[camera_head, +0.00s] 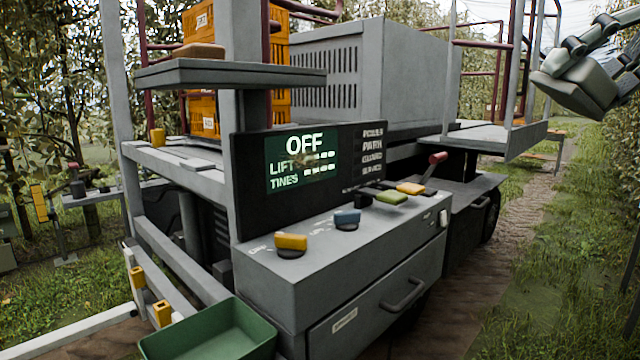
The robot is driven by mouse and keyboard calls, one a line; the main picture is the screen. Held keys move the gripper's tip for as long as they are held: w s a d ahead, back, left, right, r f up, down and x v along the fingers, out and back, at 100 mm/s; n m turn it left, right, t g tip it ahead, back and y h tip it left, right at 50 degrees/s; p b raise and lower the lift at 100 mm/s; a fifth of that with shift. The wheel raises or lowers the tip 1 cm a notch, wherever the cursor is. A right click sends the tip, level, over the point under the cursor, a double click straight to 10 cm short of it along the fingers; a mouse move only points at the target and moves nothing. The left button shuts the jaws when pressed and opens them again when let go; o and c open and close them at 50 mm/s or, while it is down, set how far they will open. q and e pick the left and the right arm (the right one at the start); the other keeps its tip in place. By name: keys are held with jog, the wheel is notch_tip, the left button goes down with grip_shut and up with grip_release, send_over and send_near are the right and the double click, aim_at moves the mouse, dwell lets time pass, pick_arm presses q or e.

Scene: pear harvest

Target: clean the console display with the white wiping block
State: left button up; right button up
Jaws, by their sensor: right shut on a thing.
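The console display (273,172) is a dark green screen on a black panel, left of centre, facing me. It shows "OFF" with "LIFT" and "TINES" lines in white. My right gripper (598,72) is at the top right corner, well away from the display and higher up. It is shut on a pale grey block (578,88), which looks like the wiping block; the fingertips are partly hard to make out. My left gripper is not in view.
A grey shelf (230,74) with a tan block (199,50) juts out above the display. A green bin (210,335) sits at lower left. Grass lies open at right.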

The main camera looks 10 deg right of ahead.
aim_at(553, 97)
jog(key=shift+w+f, duration=0.25)
jog(key=shift+w+a+f+y, duration=0.2)
jog(key=shift+a+f+y, duration=0.1)
jog(key=shift+a+y, duration=0.1)
jog(key=shift+w+a+f+t+y, duration=0.4)
jog(key=shift+w+a+y, duration=0.1)
jog(key=shift+w, duration=0.05)
jog(key=shift+w+f, duration=0.15)
jog(key=shift+f, duration=0.2)
jog(key=shift+w+a+f+y, duration=0.35)
jog(key=shift+a+f+y, duration=0.2)
jog(key=shift+y, duration=0.05)
jog(key=w+a+f+m+t+y, duration=0.3)
jog(key=w+a+f+t, duration=0.1)
jog(key=a+t, duration=0.3)
jog(key=shift+a+f, duration=0.55)
jog(key=shift+a, duration=0.15)
jog(key=shift+w+a+f+m+t+h, duration=0.2)
jog(key=shift+a+m+t+h, duration=0.2)
jog(key=shift+a+m+t, duration=0.4)
jog(key=shift+w+a+f+m+t+h, duration=0.15)
jog(key=shift+a+m+t+h, duration=0.1)
jog(key=shift+m+t+h, duration=0.45)
jog(key=shift+a+f+m+t+h, duration=0.2)
jog(key=shift+m+t+h, duration=0.25)
jog(key=shift+t, duration=0.35)
